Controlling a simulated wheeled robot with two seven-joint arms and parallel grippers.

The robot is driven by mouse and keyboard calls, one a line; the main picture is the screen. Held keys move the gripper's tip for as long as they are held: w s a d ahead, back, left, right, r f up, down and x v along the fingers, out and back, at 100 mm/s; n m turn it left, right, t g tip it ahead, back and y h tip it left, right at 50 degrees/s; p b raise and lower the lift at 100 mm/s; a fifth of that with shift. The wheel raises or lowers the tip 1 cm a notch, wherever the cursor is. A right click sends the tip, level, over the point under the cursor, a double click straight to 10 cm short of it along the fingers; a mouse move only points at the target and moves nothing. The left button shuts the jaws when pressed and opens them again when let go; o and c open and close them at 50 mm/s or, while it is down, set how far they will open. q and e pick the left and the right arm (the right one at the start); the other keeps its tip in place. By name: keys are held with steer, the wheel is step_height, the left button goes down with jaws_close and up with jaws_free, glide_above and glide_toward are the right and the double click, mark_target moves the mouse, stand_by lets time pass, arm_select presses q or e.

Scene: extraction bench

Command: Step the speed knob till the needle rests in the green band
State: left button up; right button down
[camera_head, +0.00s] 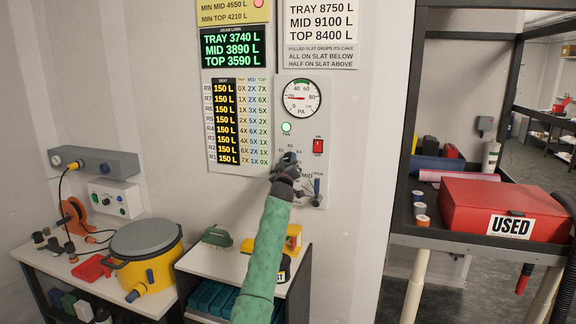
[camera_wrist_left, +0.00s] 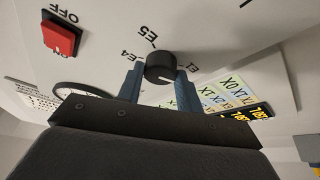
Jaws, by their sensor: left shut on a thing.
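The round gauge (camera_head: 301,98), marked PA, is on the grey wall panel. Its red needle points left, near the 20 mark, and the green band lies at the top of the dial, so the needle is outside the band. The black speed knob (camera_wrist_left: 160,67) is below the gauge, with labels E1, E4 and E5 around it in the wrist view. My left gripper (camera_head: 287,163) is at the knob, one finger on each side, shut on it. In the head view the gripper hides most of the knob. My right gripper is not in view.
A red switch (camera_head: 318,146) sits right of the knob and also shows in the wrist view (camera_wrist_left: 62,35). A green lamp (camera_head: 286,127) is lit above the knob. A lever (camera_head: 317,190) is below right. A yellow pot (camera_head: 146,255) and a red case (camera_head: 490,205) stand off to the sides.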

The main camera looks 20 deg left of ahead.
arm_select(q)
steer(key=m+h, duration=0.1)
steer(key=m, duration=0.1)
steer(key=m+b, duration=0.1)
steer(key=m, duration=0.1)
steer(key=shift+a+f+t+h, duration=0.2)
steer(key=shift+t+h, duration=0.1)
steer(key=shift+h, duration=0.1)
steer(key=m+h, duration=0.2)
steer(key=m, duration=0.2)
steer(key=shift+a+r, duration=0.1)
steer(key=shift+r, duration=0.05)
steer(key=m+h, duration=0.2)
steer(key=m, duration=0.2)
steer(key=shift+m+h, duration=0.5)
steer(key=shift+m, duration=0.2)
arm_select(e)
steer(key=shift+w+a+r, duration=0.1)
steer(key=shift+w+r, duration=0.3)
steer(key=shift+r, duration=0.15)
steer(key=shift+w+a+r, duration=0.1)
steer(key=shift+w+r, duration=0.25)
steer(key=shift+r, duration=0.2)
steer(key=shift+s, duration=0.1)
arm_select(q)
steer(key=o, duration=1)
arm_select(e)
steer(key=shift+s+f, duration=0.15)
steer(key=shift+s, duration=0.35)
